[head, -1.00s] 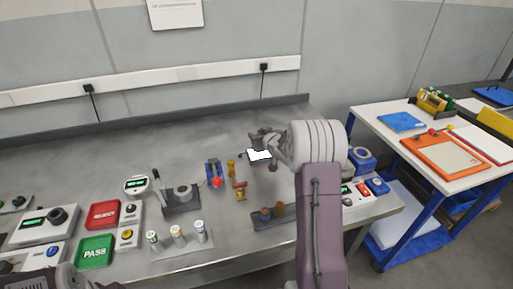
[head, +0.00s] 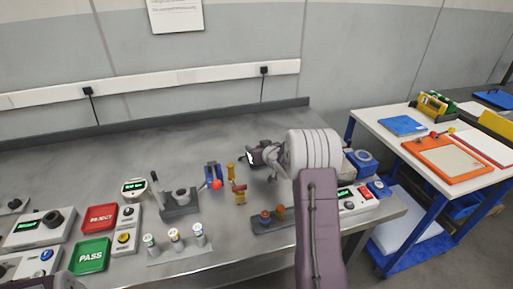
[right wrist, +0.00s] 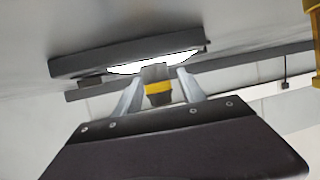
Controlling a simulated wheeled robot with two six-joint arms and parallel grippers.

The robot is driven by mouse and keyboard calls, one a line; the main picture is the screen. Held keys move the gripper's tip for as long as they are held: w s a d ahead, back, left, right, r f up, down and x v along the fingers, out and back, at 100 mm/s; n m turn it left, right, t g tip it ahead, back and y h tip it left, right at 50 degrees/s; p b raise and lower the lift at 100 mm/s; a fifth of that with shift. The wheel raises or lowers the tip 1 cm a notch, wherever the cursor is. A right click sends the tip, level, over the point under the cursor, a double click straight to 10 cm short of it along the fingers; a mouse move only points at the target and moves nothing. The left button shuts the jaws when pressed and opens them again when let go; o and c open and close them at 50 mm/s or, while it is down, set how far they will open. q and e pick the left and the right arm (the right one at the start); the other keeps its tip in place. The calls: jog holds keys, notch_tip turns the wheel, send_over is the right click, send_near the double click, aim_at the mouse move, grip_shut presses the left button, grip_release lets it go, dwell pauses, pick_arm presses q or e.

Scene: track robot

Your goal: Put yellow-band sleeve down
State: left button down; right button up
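A dark sleeve with a yellow band (right wrist: 158,88) shows in the right wrist view between the two pale fingers of my right gripper (right wrist: 160,82). One end of it is at a dark plate (right wrist: 75,66) with a bright white face; whether it touches the plate is unclear. I cannot tell whether both fingers press on the sleeve. In the head view my right gripper (head: 258,155) is low over the bench and hides the sleeve and nearly all of the plate. My left gripper is not seen; only a bit of my left arm shows at the lower left edge.
On the bench (head: 110,150), yellow pieces (head: 239,192) and a blue fixture with a red ball (head: 216,184) stand left of my right gripper. A dark holder with orange-brown pieces (head: 267,219) lies nearer. A grey lever fixture (head: 180,201) is further left. The back-left bench is clear.

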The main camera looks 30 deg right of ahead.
jog(key=shift+r, duration=0.15)
jog(key=shift+s+r, duration=0.15)
jog(key=shift+r, duration=0.1)
jog(key=p+v, duration=0.1)
jog(key=v, duration=1)
jog(key=shift+s+p, duration=0.35)
jog(key=shift+p, duration=0.05)
